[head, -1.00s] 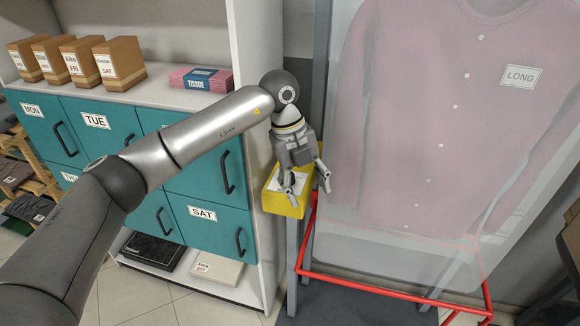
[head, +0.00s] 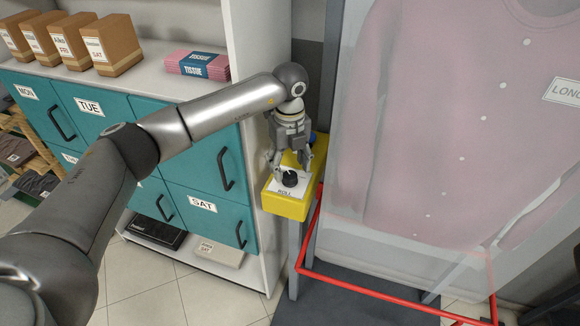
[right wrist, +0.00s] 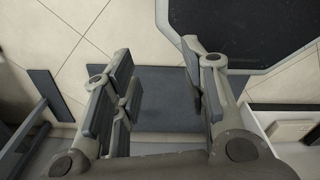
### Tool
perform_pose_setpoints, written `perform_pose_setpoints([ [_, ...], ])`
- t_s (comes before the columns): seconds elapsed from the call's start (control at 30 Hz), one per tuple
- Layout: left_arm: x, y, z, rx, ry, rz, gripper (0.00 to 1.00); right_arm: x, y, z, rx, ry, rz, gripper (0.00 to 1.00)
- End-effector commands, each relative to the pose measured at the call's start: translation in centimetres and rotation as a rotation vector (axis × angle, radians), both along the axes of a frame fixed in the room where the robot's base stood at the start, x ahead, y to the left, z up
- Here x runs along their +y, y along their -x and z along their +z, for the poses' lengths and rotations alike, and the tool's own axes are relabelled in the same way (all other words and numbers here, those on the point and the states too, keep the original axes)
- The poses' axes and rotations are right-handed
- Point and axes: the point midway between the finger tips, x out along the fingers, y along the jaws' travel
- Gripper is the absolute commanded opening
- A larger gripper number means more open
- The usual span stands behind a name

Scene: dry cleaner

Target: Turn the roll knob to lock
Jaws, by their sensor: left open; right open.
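The roll knob (head: 290,178) is a black round knob on a white plate marked ROLL. The plate lies on top of a yellow box (head: 287,205) fixed beside the grey post. My left gripper (head: 292,168) is open just behind and above the knob, with its fingers pointing down. Whether a finger touches the knob I cannot tell. The knob's pointer direction is too small to read. My right gripper (right wrist: 165,85) is open and empty above the floor in the right wrist view; the knob is not in that view.
A red frame rail (head: 370,290) runs low in front of the hanging pink garment (head: 450,130) under clear film. Teal drawers (head: 210,170) and a white shelf side stand left of the box. Brown boxes and pink tissue packs (head: 197,65) sit on the shelf.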

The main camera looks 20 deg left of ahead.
Motion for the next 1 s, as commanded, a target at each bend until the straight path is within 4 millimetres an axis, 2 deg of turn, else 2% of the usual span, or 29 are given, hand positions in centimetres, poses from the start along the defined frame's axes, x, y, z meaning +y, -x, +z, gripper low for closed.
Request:
perform_pose_setpoints([
  [0.13,-0.1,0.1,-2.0,0.003,0.000,0.001,0.57,-0.1,-0.8,1.1,-0.012,0.000,0.001,0.41],
  [0.33,-0.1,0.0,-3.3,0.000,0.001,-0.001,0.57,0.0,-3.5,1.5,-0.055,-0.003,0.001,0.41],
  [0.57,-0.1,0.0,-3.4,0.000,0.001,-0.001,0.57,-0.1,-3.3,1.4,-0.050,-0.002,0.001,0.41],
  [0.8,-0.1,0.0,-3.4,0.000,0.001,-0.001,0.29,-0.2,-1.9,1.4,-0.028,0.001,0.001,0.41],
  [0.93,-0.1,0.0,-3.4,0.000,0.001,-0.001,0.12,-0.2,-1.8,1.4,-0.027,0.000,0.000,0.41],
  [1.0,-0.1,0.0,-3.4,0.000,0.001,-0.001,0.11,-0.2,-1.8,1.3,-0.027,0.000,0.000,0.41],
])
